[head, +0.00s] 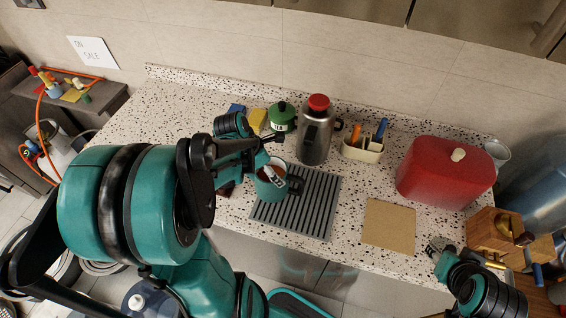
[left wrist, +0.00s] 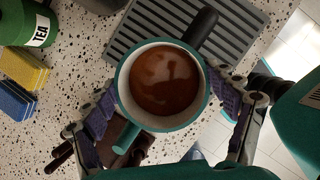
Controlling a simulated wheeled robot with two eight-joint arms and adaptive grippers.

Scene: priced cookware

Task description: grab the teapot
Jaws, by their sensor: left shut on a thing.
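The teapot is a green open pot with brown liquid inside and a dark handle. It shows in the head view (head: 268,190) at the left edge of the grey ribbed mat, and in the left wrist view (left wrist: 188,122). A short green spout (left wrist: 127,138) points down-left and the handle (left wrist: 201,28) up-right. My left gripper (left wrist: 163,103) is shut on the teapot, with a finger on either side of its body; the arm partly hides it in the head view. I cannot tell whether it touches the surface. My right gripper (head: 438,248) is at the counter's front right, its jaws unclear.
A grey ribbed mat (head: 318,205) lies beside the teapot. Behind stand a green tea tin (head: 282,117), a steel flask (head: 314,138) and a utensil holder (head: 362,150). A red bread box (head: 445,172) and tan board (head: 388,226) are right. Sponges (left wrist: 25,70) lie left.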

